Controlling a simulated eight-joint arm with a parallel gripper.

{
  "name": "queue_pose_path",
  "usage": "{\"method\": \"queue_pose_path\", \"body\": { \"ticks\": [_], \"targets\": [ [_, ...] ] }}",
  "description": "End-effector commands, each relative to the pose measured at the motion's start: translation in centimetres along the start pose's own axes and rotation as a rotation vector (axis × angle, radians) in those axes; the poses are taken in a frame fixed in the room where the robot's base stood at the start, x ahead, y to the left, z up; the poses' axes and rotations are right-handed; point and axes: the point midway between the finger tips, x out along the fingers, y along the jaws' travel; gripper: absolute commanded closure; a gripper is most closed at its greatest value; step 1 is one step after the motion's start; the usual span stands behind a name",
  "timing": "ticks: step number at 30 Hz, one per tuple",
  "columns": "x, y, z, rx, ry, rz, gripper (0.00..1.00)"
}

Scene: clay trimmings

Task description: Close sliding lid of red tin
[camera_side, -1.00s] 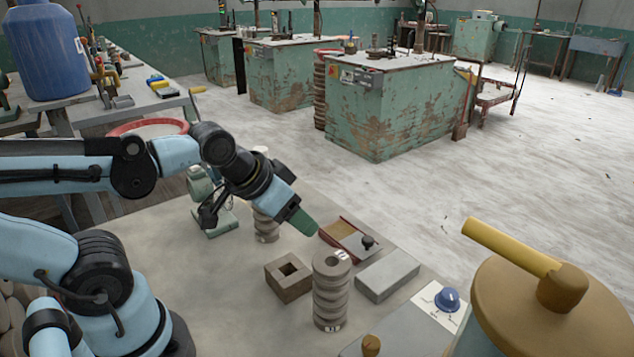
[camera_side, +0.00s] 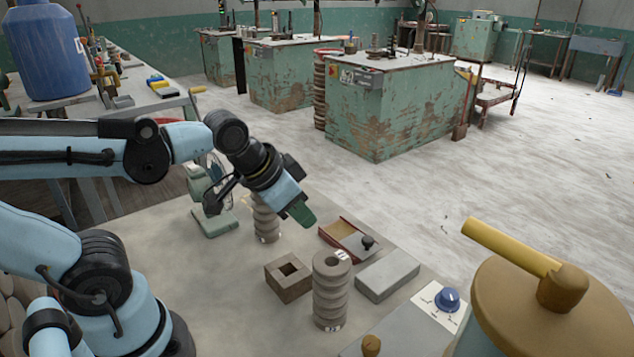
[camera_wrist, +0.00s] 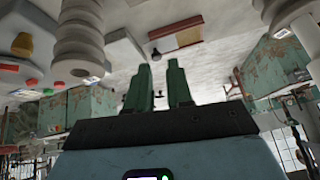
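The red tin (camera_side: 326,236) lies on the table right of my gripper in the side view. Its lid (camera_side: 354,243) with a black knob (camera_side: 367,242) covers the near right part, and a tan interior shows at the left, so it stands partly open. In the wrist view the tin (camera_wrist: 178,33) is at the top centre, with its knob (camera_wrist: 156,55) near the left finger. My gripper (camera_side: 304,217) has green fingers and hovers left of the tin, apart from it. The wrist view shows a gap between the fingertips (camera_wrist: 159,66), with nothing held.
A grey block (camera_side: 388,275) lies right of the tin. A tall ringed stack (camera_side: 331,295) and a square brown block with a hole (camera_side: 288,277) stand in front. Another ringed stack (camera_side: 265,222) stands behind my gripper. A blue dial (camera_side: 447,299) is at the right.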

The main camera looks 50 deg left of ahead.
Motion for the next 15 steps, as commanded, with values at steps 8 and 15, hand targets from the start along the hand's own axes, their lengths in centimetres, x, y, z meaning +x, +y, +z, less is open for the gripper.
{"method": "queue_pose_path", "body": {
  "ticks": [8, 15],
  "targets": [
    [0.5, 2.4, -4.8, 0.541, -0.184, 0.026, 1.00],
    [2.2, 5.4, -8.3, 1.014, -0.349, 0.075, 1.00]
  ]
}}
